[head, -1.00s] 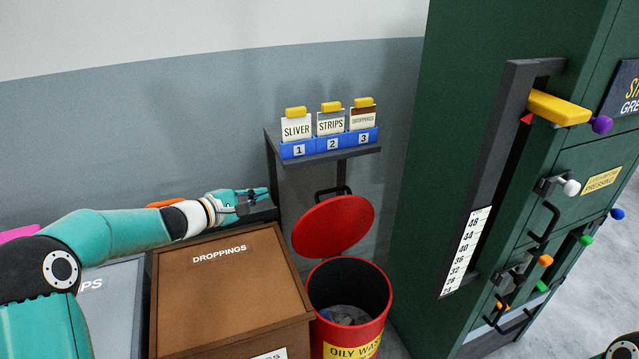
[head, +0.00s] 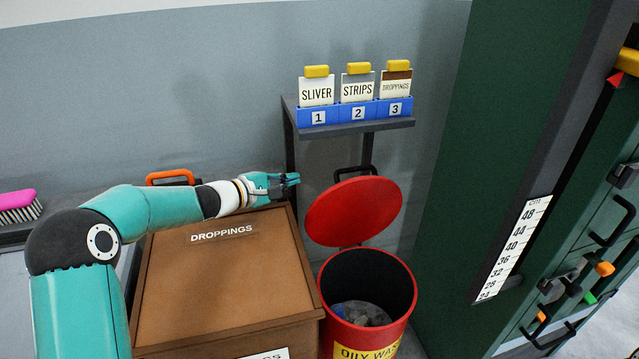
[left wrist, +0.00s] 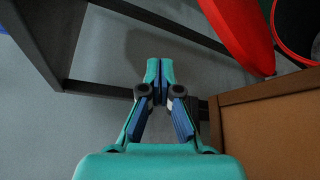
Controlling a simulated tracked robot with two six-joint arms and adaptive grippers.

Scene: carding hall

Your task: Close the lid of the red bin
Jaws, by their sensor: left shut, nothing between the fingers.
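The red bin (head: 335,331), marked "OILY WAS…", stands right of the brown box, with grey waste inside. Its round red lid (head: 354,211) is open, tilted up at the back, with a dark handle (head: 354,173) at its top edge. My left gripper (head: 291,180) is shut and empty, above the back right corner of the brown box and left of the lid, apart from it. In the left wrist view the shut fingers (left wrist: 158,72) point past the lid (left wrist: 240,35), which is at upper right. My right gripper is not in view.
The brown "DROPPINGS" box (head: 222,275) stands left of the bin. A dark shelf (head: 345,131) with blue numbered card holders (head: 357,113) is above and behind the lid. A green machine (head: 480,130) stands at right. A pink brush (head: 18,208) lies at far left.

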